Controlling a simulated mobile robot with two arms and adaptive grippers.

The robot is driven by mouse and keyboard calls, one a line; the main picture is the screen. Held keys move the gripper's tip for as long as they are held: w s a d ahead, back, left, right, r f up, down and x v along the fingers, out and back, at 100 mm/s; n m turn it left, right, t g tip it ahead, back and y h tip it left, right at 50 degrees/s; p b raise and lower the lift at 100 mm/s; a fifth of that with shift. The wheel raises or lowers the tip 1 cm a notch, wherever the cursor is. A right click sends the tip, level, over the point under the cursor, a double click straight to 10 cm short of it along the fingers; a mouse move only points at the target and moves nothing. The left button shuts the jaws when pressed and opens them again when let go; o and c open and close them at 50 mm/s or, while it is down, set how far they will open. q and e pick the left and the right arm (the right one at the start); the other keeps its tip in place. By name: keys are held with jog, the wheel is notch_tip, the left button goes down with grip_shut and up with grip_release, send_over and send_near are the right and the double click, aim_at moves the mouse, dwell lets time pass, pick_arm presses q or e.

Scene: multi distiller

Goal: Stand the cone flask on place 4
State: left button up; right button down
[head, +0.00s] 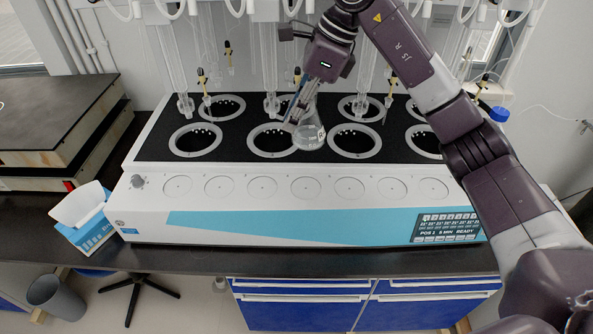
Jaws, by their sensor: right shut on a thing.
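The clear glass cone flask (310,136) is upright, or nearly so, over the black top of the distiller (240,220). It shows between the second and third front-row ring openings from the left. My right gripper (301,106) reaches down from the upper right and is shut on the flask's upper part. I cannot tell if the flask base touches the deck. The ring-shaped places lie in two rows; front ones include the second ring (254,146) and third ring (354,157). No place numbers are readable. My left gripper is not in view.
Glass tubes (168,60) and yellow-tipped fittings hang close around the back row. A blue-capped bottle (499,114) stands behind my right arm. A blue and white glove box (90,225) sits left of the distiller. Its display (447,228) reads READY.

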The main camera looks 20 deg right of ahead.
aim_at(321, 124)
notch_tip(321, 124, down, 15)
jog(key=p, duration=0.3)
jog(key=shift+r+p, duration=0.15)
jog(key=shift+p, duration=0.2)
jog(key=shift+f, duration=0.3)
jog(key=c, duration=1.8)
grip_release()
jog(key=shift+r, duration=0.25)
jog(key=shift+d+r+b, duration=0.15)
jog(key=shift+r+b, duration=0.1)
jog(key=shift+b, duration=0.05)
jog(key=b+v, duration=0.2)
jog(key=v, duration=0.9)
jog(key=shift+s+r+b, duration=0.15)
jog(key=shift+b, duration=0.2)
